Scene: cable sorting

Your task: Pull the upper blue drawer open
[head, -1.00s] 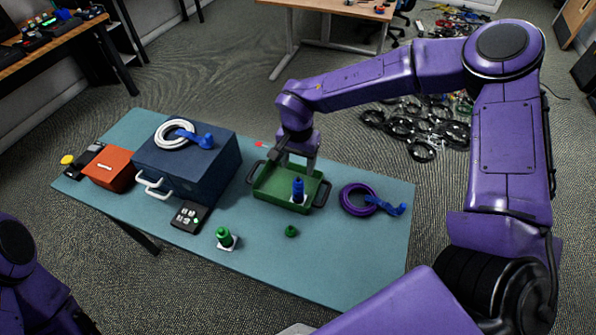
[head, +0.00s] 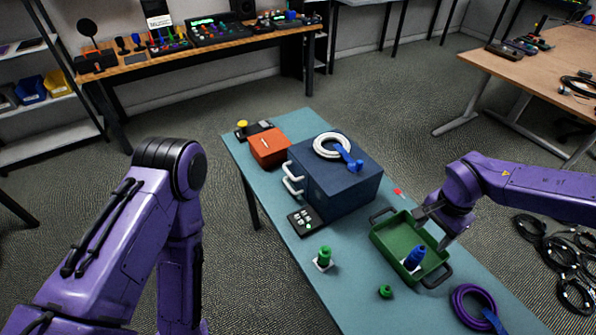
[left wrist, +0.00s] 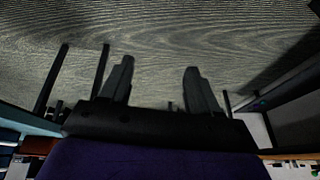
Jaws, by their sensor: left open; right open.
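The blue drawer box (head: 345,190) stands on the teal table, with two white handles on its left-facing front. The upper handle (head: 291,168) sits above the lower handle (head: 292,186), and both drawers look closed. My left arm is in the head view, off the table's left side, its gripper out of sight there. My left gripper (left wrist: 158,68) shows in the left wrist view, open and empty over carpet, apart from the handles.
A white cable coil (head: 332,146) with a blue plug lies on the box. An orange box (head: 269,148) stands behind it to the left, a black keypad (head: 305,221) in front. A green connector (head: 324,257) stands nearer. Floor left of the table is clear.

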